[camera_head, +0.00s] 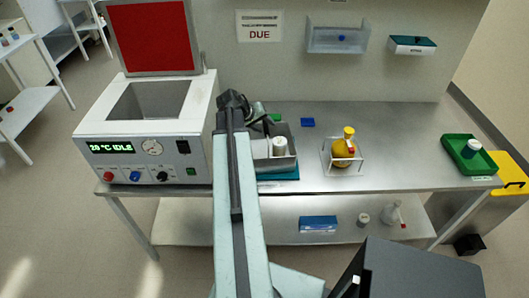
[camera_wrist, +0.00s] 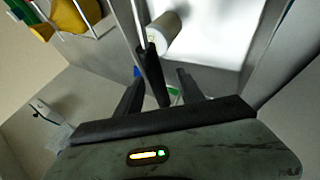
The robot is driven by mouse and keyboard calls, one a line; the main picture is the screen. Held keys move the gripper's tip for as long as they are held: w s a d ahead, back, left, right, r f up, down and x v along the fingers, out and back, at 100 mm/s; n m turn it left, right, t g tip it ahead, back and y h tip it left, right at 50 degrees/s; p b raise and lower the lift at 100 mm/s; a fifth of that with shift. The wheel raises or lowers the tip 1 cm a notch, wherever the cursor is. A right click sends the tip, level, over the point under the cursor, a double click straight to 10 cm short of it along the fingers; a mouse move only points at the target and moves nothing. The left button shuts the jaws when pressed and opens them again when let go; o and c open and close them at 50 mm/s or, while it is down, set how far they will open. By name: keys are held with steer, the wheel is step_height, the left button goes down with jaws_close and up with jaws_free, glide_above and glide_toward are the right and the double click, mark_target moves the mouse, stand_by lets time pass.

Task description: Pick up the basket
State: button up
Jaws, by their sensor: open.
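The basket (camera_head: 278,165) is a grey open-topped metal box on a teal mat (camera_head: 278,175) on the bench, just right of the heated bath. A white cylinder (camera_head: 279,146) stands inside it. My gripper (camera_head: 262,128) is over the basket's left rear part, and my arm hides its left side. In the wrist view, my gripper (camera_wrist: 156,88) is open, with a dark bar (camera_wrist: 155,78), seemingly the basket's handle grip, between the fingers. I cannot tell whether they touch it. The basket's pale inside (camera_wrist: 215,35) fills the upper right there.
A bath unit (camera_head: 150,140) with a raised red lid stands left of my arm. A yellow flask (camera_head: 342,153) in a clear holder is to the right. A green tray (camera_head: 468,155) lies at the bench's right end. Bare bench (camera_head: 405,150) lies between them. Wall shelves hang behind.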

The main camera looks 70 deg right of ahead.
steer(key=shift+s+d+f, duration=0.1)
steer(key=shift+d+f, duration=0.05)
steer(key=shift+f, duration=0.05)
jaws_close()
stand_by(1.3)
